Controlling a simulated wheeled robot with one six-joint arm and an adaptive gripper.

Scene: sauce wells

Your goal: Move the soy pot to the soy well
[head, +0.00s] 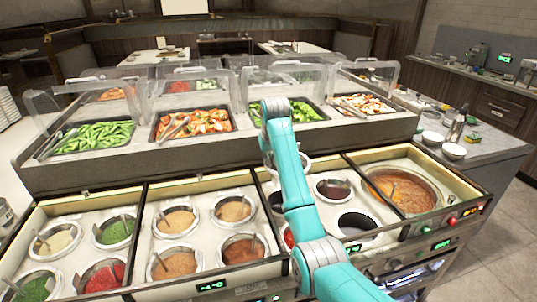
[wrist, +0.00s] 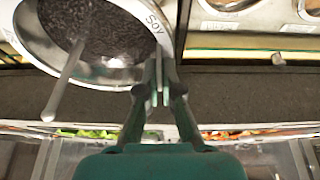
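The soy pot (wrist: 112,76) fills the upper left of the wrist view, a metal pot with dark contents, a spoon and "Soy" on its rim. My gripper (wrist: 157,82) is closed on that rim beside the label. In the head view a pale rim of the pot (head: 304,164) shows behind my arm, seemingly raised above the counter's back edge. My arm hides the gripper there. A dark round well (head: 357,223) without a visible spoon lies front right in the same section; it looks empty, and its label is not readable.
A pot of dark red sauce (head: 333,188) sits behind the dark well, and a bright red one (head: 289,238) shows beside my arm. A large soup pan (head: 405,192) is to the right. Glass guards (head: 285,82) stand over food pans behind.

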